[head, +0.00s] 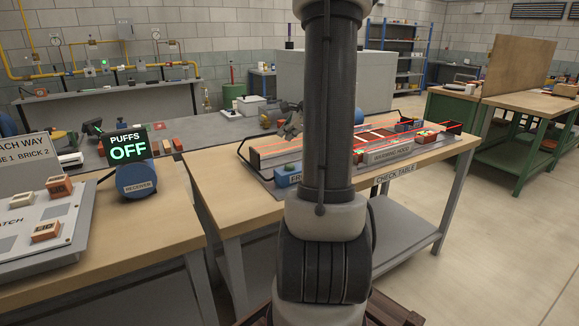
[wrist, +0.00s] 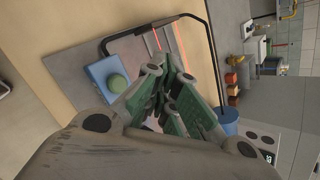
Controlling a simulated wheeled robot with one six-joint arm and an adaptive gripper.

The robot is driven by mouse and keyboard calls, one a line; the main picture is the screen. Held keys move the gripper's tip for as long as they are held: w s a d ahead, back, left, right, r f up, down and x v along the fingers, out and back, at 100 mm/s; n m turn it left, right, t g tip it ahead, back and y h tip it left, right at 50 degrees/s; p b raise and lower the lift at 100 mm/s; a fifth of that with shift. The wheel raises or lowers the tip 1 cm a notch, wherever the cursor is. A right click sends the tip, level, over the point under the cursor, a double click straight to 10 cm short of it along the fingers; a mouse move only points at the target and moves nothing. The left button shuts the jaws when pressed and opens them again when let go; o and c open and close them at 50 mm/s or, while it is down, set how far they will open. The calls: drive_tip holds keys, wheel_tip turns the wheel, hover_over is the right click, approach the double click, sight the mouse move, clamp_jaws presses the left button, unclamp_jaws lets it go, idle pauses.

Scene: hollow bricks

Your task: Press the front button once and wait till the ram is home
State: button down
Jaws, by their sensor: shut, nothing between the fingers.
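In the head view a blue button box (head: 289,174) sits at the near left end of the hood unit on the check table. A label beside it begins with "FR"; my arm hides the rest. In the wrist view this blue box (wrist: 98,74) carries a round green button (wrist: 117,83). My gripper (wrist: 170,62) is shut and empty, beside the box and apart from the green button in the picture. I cannot make out the ram; my arm covers part of the unit.
The warming hood label (head: 393,154) is on the unit's front, with glowing red lines behind it. A black bar handle (wrist: 104,45) arches by the box. Bare tabletop (head: 225,180) lies left of the unit.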

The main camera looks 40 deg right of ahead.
wheel_tip(320, 180, down, 8)
drive_tip(key=shift+r, duration=0.25)
drive_tip(key=shift+f, duration=0.1)
idle(1.4)
drive_tip(key=shift+f, duration=0.3)
drive_tip(key=shift+f, duration=0.5)
idle(0.7)
drive_tip(key=shift+r, duration=0.95)
drive_tip(key=shift+r, duration=2.5)
